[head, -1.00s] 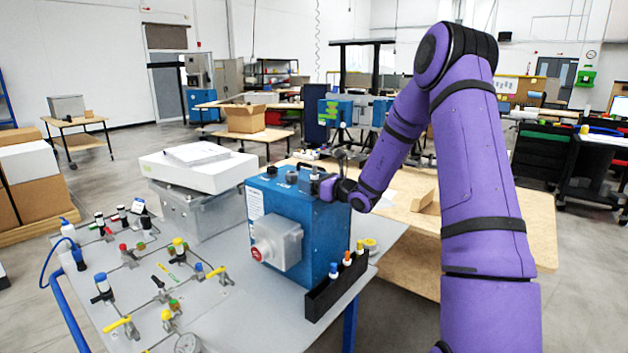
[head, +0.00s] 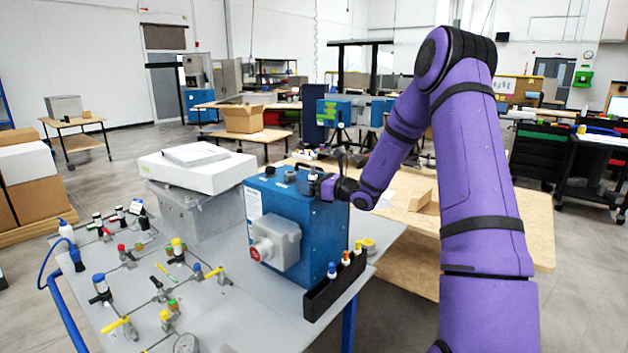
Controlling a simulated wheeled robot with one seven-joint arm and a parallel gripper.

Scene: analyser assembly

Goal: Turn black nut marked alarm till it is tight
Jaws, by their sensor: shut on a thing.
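The blue analyser box (head: 295,233) stands on the grey table, with several dark fittings on its top. My gripper (head: 314,178) is at the right part of the box's top, reaching in from the right. It is shut on a small dark fitting there, which looks like a black nut. The gripper and wrist hide most of it, and no alarm marking is legible at this size. Another dark round fitting (head: 290,176) sits on the top just left of the gripper.
A black rack (head: 335,288) with several coloured-capped pieces stands in front of the box. A grey case with a white box (head: 196,172) on it stands behind left. Valves and a gauge (head: 187,343) cover the table's left side. A wooden bench (head: 480,230) lies behind my arm.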

